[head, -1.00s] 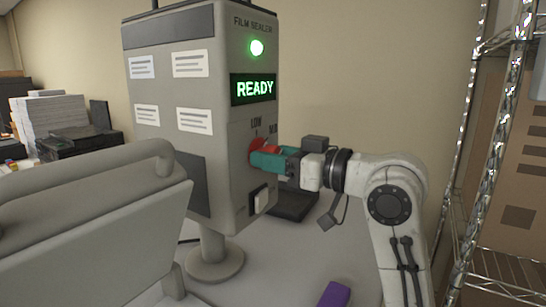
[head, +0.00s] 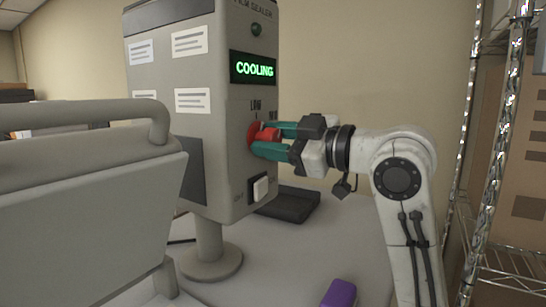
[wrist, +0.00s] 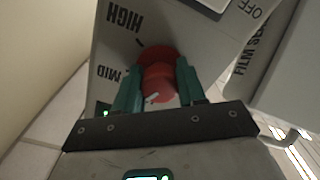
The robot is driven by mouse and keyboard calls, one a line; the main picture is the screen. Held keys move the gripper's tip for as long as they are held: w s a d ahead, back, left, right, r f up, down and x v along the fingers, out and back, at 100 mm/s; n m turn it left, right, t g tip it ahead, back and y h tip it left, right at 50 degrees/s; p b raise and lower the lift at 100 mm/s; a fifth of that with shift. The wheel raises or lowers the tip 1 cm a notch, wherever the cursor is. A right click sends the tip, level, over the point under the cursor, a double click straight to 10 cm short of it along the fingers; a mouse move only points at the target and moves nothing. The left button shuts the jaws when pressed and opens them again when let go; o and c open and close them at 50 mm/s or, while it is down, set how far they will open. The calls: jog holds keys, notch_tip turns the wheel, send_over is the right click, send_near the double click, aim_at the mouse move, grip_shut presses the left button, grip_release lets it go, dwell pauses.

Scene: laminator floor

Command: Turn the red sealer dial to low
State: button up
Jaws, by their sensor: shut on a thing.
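The red sealer dial (head: 253,137) is on the front of the grey film sealer (head: 225,165), below a display (head: 254,68) reading "COOLING". My gripper (head: 265,141) is shut on the dial's grip, its teal fingers one above the other in the head view. In the wrist view the red dial (wrist: 157,72) sits between the two fingers of my gripper (wrist: 161,72). The printed words HIGH (wrist: 125,20) and MID (wrist: 110,73) show beside it. A white mark (wrist: 152,98) shows on the grip. Which setting it points to cannot be told. LOW is not readable in the wrist view.
A white switch (head: 261,188) is below the dial. A grey handled cover (head: 90,190) stands at front left. A dark flat block (head: 290,205) and a purple object (head: 339,293) lie on the table. A wire rack (head: 490,150) stands close on the right.

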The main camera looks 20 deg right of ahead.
jog(key=n+b, duration=0.3)
jog(key=n, duration=0.1)
jog(key=shift+n, duration=0.4)
jog(key=shift+b, duration=0.3)
jog(key=o, duration=1)
jog(key=shift+o, duration=0.2)
jog(key=b+v, duration=0.1)
jog(key=v, duration=1)
jog(key=shift+w, duration=0.1)
